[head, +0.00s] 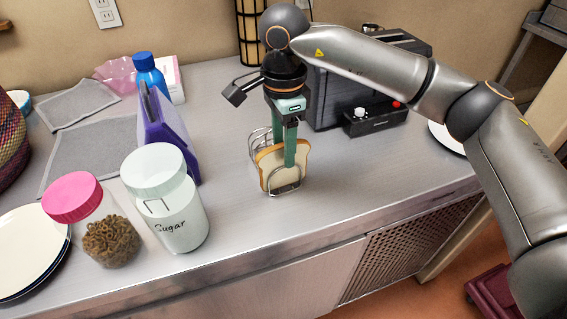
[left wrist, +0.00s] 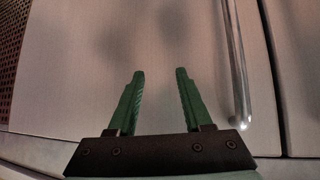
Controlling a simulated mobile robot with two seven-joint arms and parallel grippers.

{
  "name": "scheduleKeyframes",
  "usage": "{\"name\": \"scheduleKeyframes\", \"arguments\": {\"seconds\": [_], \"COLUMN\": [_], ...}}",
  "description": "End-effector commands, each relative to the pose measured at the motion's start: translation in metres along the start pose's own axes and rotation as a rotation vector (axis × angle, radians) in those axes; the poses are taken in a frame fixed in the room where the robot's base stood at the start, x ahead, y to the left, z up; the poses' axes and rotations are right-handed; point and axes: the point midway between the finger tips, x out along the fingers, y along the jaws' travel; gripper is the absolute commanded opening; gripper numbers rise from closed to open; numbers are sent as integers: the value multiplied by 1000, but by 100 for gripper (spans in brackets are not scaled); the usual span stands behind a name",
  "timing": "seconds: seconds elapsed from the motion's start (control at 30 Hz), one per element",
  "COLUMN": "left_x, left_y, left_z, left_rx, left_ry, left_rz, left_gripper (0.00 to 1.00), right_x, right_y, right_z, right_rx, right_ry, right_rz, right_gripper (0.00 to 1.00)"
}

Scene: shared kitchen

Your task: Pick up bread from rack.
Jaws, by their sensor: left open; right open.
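A slice of bread (head: 271,173) with a brown crust stands upright in a wire rack (head: 285,190) on the metal counter. My right gripper (head: 283,152) points down over the rack, its green fingers open and reaching to the bread's upper part. One finger overlaps the bread in the picture; I cannot tell whether the fingers touch it. My left gripper is not in the head view. In the left wrist view my left gripper (left wrist: 160,85) is open and empty in front of a pale cabinet front.
A dark toaster (head: 345,100) stands behind and right of the rack. A sugar jar (head: 165,200), a pink-lidded jar (head: 92,225) and a purple container (head: 165,130) stand to the left. A white plate (head: 447,138) lies at right. Counter in front of the rack is clear. A cabinet handle (left wrist: 236,70) is near my left gripper.

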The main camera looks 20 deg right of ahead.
Motion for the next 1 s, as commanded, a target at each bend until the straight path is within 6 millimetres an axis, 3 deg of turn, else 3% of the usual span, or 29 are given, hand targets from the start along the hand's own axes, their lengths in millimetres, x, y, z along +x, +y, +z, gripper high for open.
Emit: {"name": "scheduleKeyframes", "arguments": {"seconds": [0.17, 0.6, 1.0], "left_x": [0, 0, 0], "left_y": [-1, -1, -1], "left_z": [1, 2, 2], "left_rx": [0, 0, 0], "left_ry": [-2, -7, -7], "left_rz": [-2, -3, -3], "left_gripper": [50, 50, 50], "right_x": [0, 0, -1], "right_y": [0, 0, 0], "right_z": [0, 0, 0], "right_rx": [0, -1, -1], "right_ry": [0, 0, 0], "right_rz": [0, -1, -1], "right_gripper": [49, 0, 0]}}
